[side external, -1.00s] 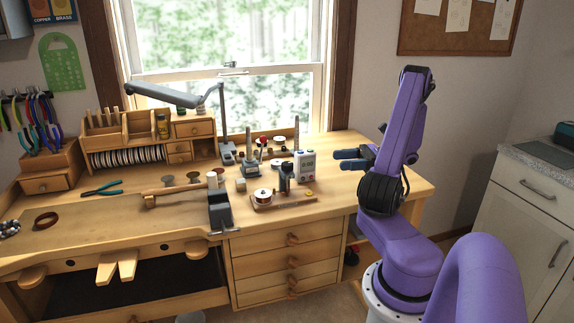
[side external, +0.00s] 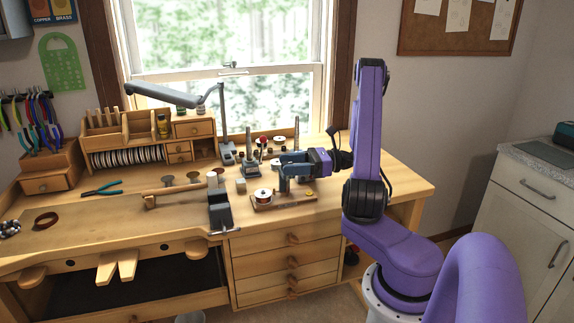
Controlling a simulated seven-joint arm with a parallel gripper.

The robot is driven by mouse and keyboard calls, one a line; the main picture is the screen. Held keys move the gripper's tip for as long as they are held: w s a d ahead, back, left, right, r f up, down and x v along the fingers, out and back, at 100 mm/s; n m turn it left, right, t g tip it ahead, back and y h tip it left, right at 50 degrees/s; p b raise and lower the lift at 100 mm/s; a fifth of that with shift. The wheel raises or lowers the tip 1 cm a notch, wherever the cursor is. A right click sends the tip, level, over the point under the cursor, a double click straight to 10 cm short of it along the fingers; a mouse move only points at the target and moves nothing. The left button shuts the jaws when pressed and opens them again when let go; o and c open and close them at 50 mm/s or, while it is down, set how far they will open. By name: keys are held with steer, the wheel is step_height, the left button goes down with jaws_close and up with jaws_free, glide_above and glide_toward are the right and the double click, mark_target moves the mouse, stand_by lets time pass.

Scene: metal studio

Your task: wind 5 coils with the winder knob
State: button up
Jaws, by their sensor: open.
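The winder sits on the bench top on a wooden base board (side external: 270,205). A copper-coloured spool with a white top (side external: 263,196) is at its left end, and a dark upright post (side external: 284,184) stands near its middle. A small yellow piece (side external: 309,194) is at its right end. I cannot tell which part is the winder knob. My gripper (side external: 284,163) is open, its dark blue fingers pointing left at the top of the post. Whether they touch anything there is too small to tell. My wrist and gripper cover the area behind the winder's right half.
A dark vise (side external: 220,212) stands left of the winder at the bench's front edge. Tool stands (side external: 250,168) and small pots are close behind. A lamp (side external: 175,95) arches over the back left.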

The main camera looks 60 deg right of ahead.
steer(key=shift+w+a, duration=0.4)
steer(key=shift+w, duration=0.15)
steer(key=c, duration=1)
steer(key=shift+o, duration=0.2)
steer(key=shift+m+h, duration=0.3)
steer(key=m+t+h, duration=0.2)
steer(key=m+h, duration=0.1)
steer(key=h, duration=0.1)
steer(key=shift+t, duration=0.3)
steer(key=shift+m+t+h, duration=0.2)
steer(key=shift+m+h, duration=0.7)
steer(key=shift+h, duration=0.6)
steer(key=shift+m+t+h, duration=0.2)
steer(key=shift+m+h, duration=0.7)
steer(key=shift+h, duration=0.6)
steer(key=shift+m+h, duration=0.3)
steer(key=shift+h, duration=0.2)
